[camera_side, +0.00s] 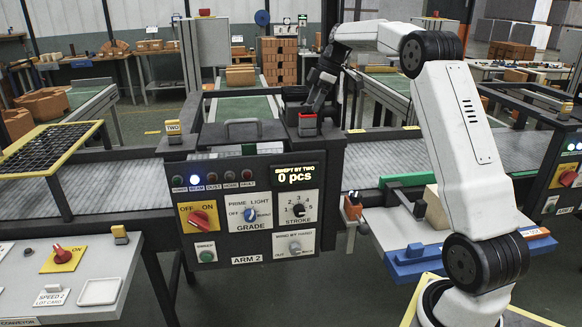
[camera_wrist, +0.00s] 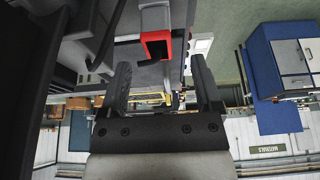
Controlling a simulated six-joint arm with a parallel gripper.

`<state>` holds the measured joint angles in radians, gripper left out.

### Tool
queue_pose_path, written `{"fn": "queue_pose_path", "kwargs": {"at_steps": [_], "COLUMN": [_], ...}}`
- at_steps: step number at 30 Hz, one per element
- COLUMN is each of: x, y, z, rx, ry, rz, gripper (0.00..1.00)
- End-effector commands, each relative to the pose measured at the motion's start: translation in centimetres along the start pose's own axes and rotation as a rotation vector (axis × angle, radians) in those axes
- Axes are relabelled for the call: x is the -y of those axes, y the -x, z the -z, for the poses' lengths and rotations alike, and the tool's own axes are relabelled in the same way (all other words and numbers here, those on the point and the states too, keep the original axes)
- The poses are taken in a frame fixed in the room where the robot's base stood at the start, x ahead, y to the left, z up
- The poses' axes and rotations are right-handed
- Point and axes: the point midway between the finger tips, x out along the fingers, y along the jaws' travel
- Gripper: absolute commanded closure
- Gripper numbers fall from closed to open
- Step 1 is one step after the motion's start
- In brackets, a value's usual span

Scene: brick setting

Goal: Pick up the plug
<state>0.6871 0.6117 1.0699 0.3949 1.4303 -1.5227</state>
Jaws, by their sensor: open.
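My gripper (camera_side: 322,97) hangs over the back of the ARM 2 control box (camera_side: 240,215), at the right part of its top. In the wrist view my gripper (camera_wrist: 160,66) shows two dark fingers spread apart with nothing held between them. A small dark piece with a red part (camera_side: 308,124) stands on the box top, just below and in front of the gripper. In the wrist view a red-rimmed dark piece (camera_wrist: 164,46) lies ahead, between the finger lines and apart from both. I cannot tell for sure which piece is the plug.
Conveyors (camera_side: 85,187) run to both sides. A blue-edged tray (camera_side: 408,262) and a tan block (camera_side: 437,207) are at the right, by my arm.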

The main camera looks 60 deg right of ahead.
Motion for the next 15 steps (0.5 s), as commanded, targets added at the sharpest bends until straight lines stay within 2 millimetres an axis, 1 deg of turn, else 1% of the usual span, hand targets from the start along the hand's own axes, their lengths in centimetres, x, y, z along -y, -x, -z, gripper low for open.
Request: {"fn": "queue_pose_path", "kwargs": {"at_steps": [5, 12, 15], "x": [-0.1, -0.2, -0.2], "y": [-1.5, -4.2, -4.8], "z": [0.0, -0.1, -0.1], "rx": [0.0, 0.0, 0.001], "ry": [0.0, -0.001, 0.0], "rz": [0.004, 0.002, 0.002], "gripper": [0.18, 0.18, 0.18]}}
